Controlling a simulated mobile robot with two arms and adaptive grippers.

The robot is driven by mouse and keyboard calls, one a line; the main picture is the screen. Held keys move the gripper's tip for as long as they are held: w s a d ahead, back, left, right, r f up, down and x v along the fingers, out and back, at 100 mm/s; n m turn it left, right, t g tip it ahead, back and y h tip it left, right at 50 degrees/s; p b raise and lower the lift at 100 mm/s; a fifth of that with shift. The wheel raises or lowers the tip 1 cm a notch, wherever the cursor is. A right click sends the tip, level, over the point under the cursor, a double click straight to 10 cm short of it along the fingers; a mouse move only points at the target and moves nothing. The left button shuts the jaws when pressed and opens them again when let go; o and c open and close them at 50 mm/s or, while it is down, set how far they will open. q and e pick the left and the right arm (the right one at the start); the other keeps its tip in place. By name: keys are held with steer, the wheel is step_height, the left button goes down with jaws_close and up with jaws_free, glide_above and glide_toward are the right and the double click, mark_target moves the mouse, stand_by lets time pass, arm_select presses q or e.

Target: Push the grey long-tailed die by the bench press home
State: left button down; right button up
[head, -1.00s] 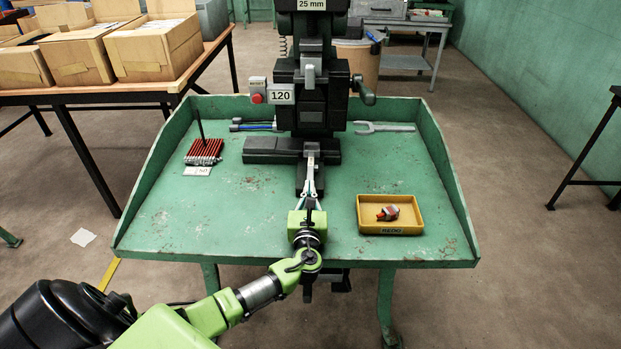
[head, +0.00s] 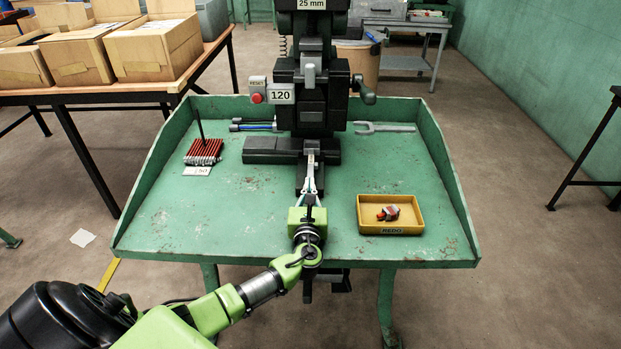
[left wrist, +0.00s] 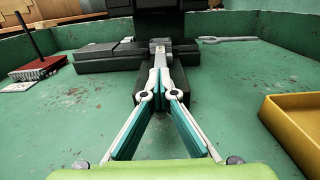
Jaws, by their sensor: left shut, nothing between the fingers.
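The black bench press (head: 312,100) stands at the back middle of the green bench, with a dark block on its bed. The grey die (head: 312,150) lies on that block under the ram, its narrow tail toward me; it also shows in the left wrist view (left wrist: 160,48). My left gripper (head: 310,172) is shut and empty, low over the front of the block, pointing at the die. In the left wrist view its fingertips (left wrist: 160,72) meet right at the near end of the tail; I cannot tell if they touch it. My right gripper is not in view.
A yellow REDO tray (head: 390,230) with a red and grey piece stands right of my gripper. A rack of red pieces (head: 204,151) with an upright rod stands left. A spanner (head: 385,128) lies right of the press. The bench's front left is clear.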

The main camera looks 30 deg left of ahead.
arm_select(q)
steer(key=shift+w+a, duration=0.3)
steer(key=shift+w, duration=0.15)
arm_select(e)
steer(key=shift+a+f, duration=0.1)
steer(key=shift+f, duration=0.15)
arm_select(q)
steer(key=shift+s, duration=0.1)
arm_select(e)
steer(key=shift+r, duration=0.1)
arm_select(q)
steer(key=shift+s+d, duration=0.2)
steer(key=shift+s, duration=0.05)
steer(key=shift+p+v, duration=0.65)
steer(key=shift+v, duration=0.55)
steer(key=shift+p+v, duration=0.4)
steer(key=shift+v, duration=0.5)
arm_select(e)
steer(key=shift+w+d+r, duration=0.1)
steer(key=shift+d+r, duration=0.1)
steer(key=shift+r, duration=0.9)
arm_select(q)
steer(key=shift+f, duration=0.1)
